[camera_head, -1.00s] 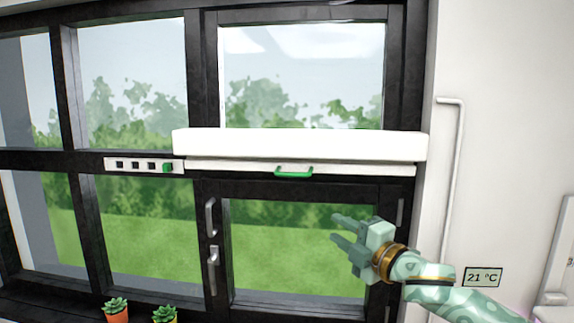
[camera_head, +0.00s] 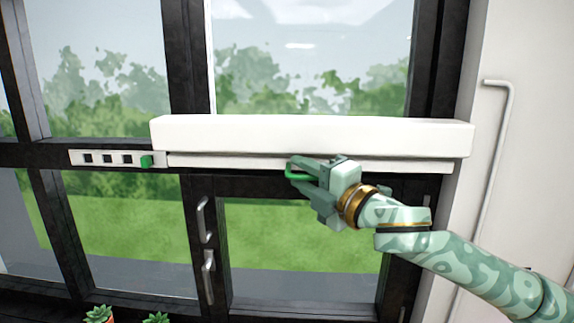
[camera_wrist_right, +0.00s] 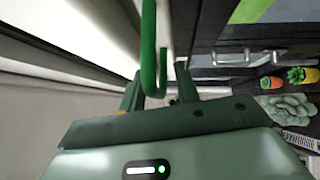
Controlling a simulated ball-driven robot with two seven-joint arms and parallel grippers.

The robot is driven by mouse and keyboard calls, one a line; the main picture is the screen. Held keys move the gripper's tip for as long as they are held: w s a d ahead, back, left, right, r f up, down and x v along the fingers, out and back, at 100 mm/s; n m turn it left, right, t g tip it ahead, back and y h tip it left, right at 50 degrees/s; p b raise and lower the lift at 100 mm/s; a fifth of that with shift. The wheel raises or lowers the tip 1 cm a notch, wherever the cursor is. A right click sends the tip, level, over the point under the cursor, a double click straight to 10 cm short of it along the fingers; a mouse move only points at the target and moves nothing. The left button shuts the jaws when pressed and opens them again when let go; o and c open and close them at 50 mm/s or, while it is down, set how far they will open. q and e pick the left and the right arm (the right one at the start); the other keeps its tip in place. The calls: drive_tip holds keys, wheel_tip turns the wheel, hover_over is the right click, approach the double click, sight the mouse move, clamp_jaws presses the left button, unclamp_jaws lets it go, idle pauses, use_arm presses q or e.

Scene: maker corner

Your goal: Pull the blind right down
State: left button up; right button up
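The white blind housing (camera_head: 310,135) runs across the window, with the blind's pale bottom rail (camera_head: 230,160) just under it, so the blind is rolled up. A green handle (camera_head: 296,174) hangs from the rail. My right gripper (camera_head: 300,180) is at the handle, one finger above it and one below. In the right wrist view the green handle (camera_wrist_right: 150,50) reaches in between the two spread fingers, which look apart from each other and not closed on it. The gripper hides part of the handle in the head view. My left gripper is not in view.
A switch strip (camera_head: 110,158) with a green knob (camera_head: 147,162) is left of the blind. Window handles (camera_head: 208,275) stick out below. Small potted plants (camera_head: 98,315) stand at the bottom left. A pale pipe (camera_head: 490,180) runs down the right wall.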

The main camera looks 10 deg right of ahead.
drive_tip(key=shift+w+a+r, duration=0.1)
drive_tip(key=shift+w+a, duration=0.15)
drive_tip(key=shift+w, duration=0.05)
drive_tip(key=shift+c, duration=0.6)
drive_tip(key=shift+r, duration=0.1)
clamp_jaws()
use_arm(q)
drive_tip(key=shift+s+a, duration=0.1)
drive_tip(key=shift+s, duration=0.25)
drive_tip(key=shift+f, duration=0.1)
